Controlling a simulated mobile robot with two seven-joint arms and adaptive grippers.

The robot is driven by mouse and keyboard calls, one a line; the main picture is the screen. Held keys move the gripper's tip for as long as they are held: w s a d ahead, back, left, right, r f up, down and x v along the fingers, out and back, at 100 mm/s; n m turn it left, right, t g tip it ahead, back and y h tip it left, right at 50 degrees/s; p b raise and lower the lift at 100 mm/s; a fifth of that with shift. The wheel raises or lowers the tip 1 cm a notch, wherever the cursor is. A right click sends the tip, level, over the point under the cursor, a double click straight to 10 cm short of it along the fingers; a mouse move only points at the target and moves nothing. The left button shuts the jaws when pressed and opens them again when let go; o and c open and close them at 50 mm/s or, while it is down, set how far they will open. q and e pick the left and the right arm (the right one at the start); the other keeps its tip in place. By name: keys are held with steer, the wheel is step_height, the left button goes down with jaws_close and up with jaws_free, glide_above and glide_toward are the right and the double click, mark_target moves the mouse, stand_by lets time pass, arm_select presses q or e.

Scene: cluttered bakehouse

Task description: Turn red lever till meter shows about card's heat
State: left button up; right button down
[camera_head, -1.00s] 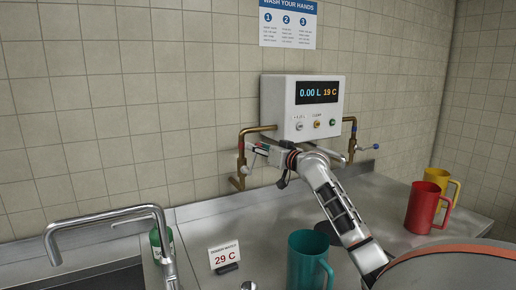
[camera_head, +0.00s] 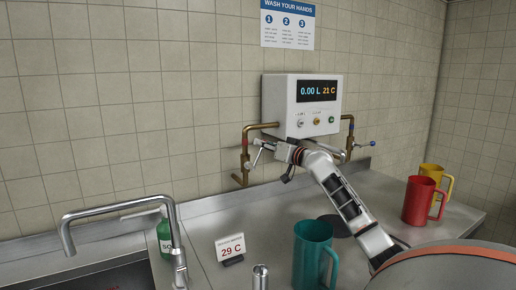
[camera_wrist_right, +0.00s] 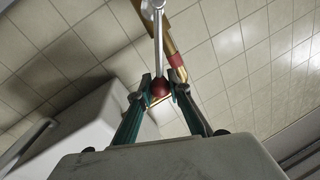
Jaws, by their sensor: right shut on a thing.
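The white meter box (camera_head: 302,112) on the wall reads 0.00 L and 21 C. The card (camera_head: 230,248) on the counter reads 29 C. The red lever is at the left copper pipe (camera_head: 246,150); in the right wrist view its metal rod (camera_wrist_right: 158,38) ends in a red ball (camera_wrist_right: 160,88). My right gripper (camera_head: 268,146) is at this lever below the box. In the right wrist view my right gripper (camera_wrist_right: 161,90) is shut on the red ball, one finger on each side. My left gripper is not in view.
A blue-handled lever (camera_head: 364,144) is on the right pipe. A teal jug (camera_head: 312,255) stands at the front, with red (camera_head: 419,200) and yellow (camera_head: 436,175) jugs at the right. A faucet (camera_head: 120,207) and green bottle (camera_head: 164,238) are at the left.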

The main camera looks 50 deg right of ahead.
steer(key=d+f+m, duration=0.1)
steer(key=d+f+m+b, duration=0.1)
steer(key=m, duration=0.1)
steer(key=shift+s, duration=0.35)
steer(key=c, duration=1.9)
jaws_free()
steer(key=shift+r, duration=0.1)
steer(key=shift+s+a+f, duration=0.1)
steer(key=shift+s+a, duration=0.15)
steer(key=shift+s, duration=1.75)
steer(key=shift+s+a+f, duration=0.15)
steer(key=shift+s+a, duration=0.05)
steer(key=shift+s, duration=1.75)
steer(key=shift+s+a+f, duration=0.1)
steer(key=shift+s+a, duration=0.15)
steer(key=shift+s, duration=1.75)
